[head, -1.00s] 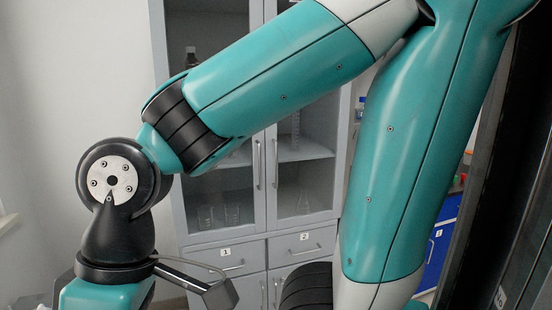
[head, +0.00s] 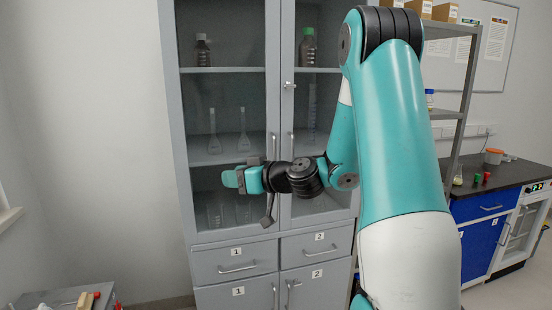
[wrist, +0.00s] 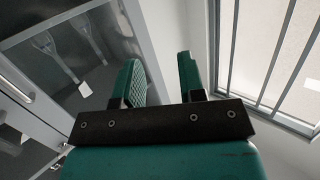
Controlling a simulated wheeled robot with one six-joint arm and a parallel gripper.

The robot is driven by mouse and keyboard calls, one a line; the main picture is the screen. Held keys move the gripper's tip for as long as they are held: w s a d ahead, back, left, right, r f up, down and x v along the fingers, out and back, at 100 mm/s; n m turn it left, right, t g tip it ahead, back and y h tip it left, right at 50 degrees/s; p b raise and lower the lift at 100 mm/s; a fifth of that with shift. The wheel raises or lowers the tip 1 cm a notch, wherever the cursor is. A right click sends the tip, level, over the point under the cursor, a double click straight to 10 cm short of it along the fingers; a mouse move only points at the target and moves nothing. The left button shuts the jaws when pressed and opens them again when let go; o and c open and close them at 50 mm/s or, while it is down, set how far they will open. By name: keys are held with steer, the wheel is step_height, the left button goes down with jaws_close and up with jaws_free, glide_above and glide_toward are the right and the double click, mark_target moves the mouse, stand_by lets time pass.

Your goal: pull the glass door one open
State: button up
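The grey cabinet has two upper glass doors, both looking closed. The left glass door (head: 225,95) appears to be door one, above the drawer labelled 1; its vertical handle (head: 274,147) is by its right edge. In the wrist view the glass (wrist: 88,50) shows flasks behind it, and a silver handle (wrist: 15,88) is at the left edge. My gripper (head: 230,179) is in front of the lower part of the left door, pointing left. In the wrist view its two teal fingers (wrist: 158,80) are apart with nothing between them. It is not on the handle.
The right glass door (head: 318,95) has its own handle (head: 291,147). Below are drawers (head: 235,262) labelled 1 and 2. A blue bench (head: 485,240) and a shelf rack stand at right. A barred window (wrist: 275,60) shows in the wrist view. A low table (head: 60,297) is at lower left.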

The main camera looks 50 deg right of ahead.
steer(key=s+d+f+m+t+h, duration=0.1)
steer(key=s+d+m+h, duration=0.3)
steer(key=d, duration=0.5)
steer(key=s+d+f+m+h, duration=0.1)
steer(key=d+m+h, duration=0.1)
steer(key=d+h, duration=0.6)
steer(key=y+p, duration=0.2)
steer(key=p, duration=1)
glide_toward(275, 153)
steer(key=x, duration=0.9)
steer(key=shift+r, duration=0.1)
steer(key=shift+x, duration=0.8)
steer(key=shift+c, duration=0.3)
jaws_close()
